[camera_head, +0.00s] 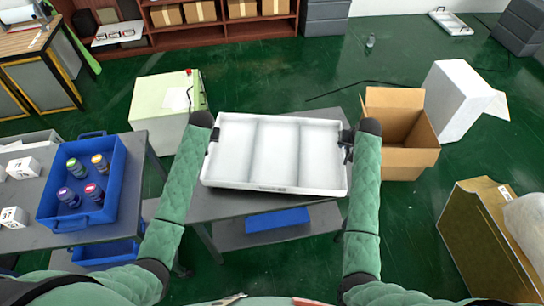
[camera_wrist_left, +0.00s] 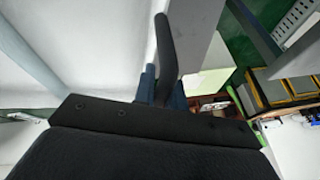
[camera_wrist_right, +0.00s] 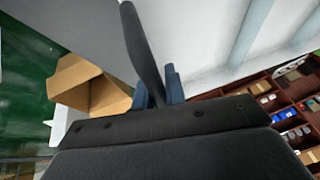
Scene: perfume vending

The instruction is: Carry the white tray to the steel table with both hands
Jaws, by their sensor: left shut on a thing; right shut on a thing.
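The white tray (camera_head: 278,189) has three long empty compartments and appears level in the head view. It is over the steel table (camera_head: 230,207); I cannot tell whether it touches the top. My left gripper (camera_head: 212,135) is shut on the tray's left side wall. My right gripper (camera_head: 348,145) is shut on its right side wall. The tray also shows in the left wrist view (camera_wrist_left: 75,50) and the right wrist view (camera_wrist_right: 190,30). The fingertips are partly hidden by the wrists and the tray wall.
A blue crate (camera_head: 50,205) with several bottles stands on the table at left. A blue item (camera_head: 277,220) lies on the lower shelf. A pale green box (camera_head: 160,105) stands behind left, an open cardboard box (camera_head: 415,160) at right. Green floor is clear behind the tray.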

